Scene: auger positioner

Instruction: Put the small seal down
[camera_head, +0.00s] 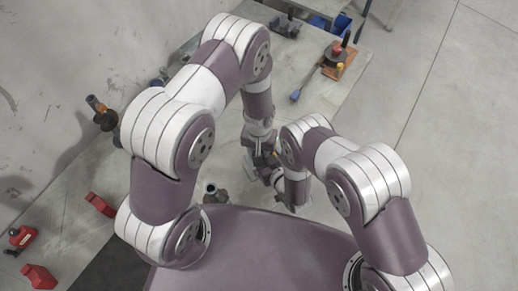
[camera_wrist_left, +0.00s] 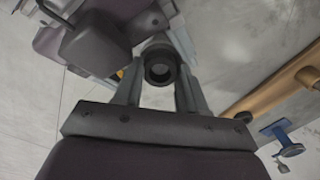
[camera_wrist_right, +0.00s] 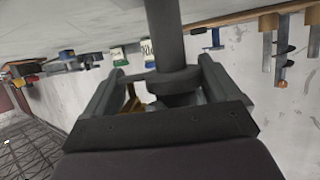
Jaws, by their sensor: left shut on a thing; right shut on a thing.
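My left gripper (camera_wrist_left: 160,75) is shut on a small dark round piece with a hollow centre, which looks like the small seal (camera_wrist_left: 161,56). In the head view my left gripper (camera_head: 264,157) points down near the middle of the bench. My right gripper (camera_wrist_right: 160,85) is shut on a dark grey shaft with a wider collar (camera_wrist_right: 173,79). In the head view my right gripper (camera_head: 272,177) is close beside the left one, and the arms hide most of both held pieces. I cannot tell whether the two held pieces touch.
On the bench (camera_head: 328,93), a red-and-black piece on a wooden block (camera_head: 335,54) and a blue-tipped tool (camera_head: 297,94) lie at the upper right. A grey metal part (camera_head: 285,25) stands at the back. Red pieces (camera_head: 22,237) lie at the left. A dark cup-like part (camera_head: 213,192) stands near my body.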

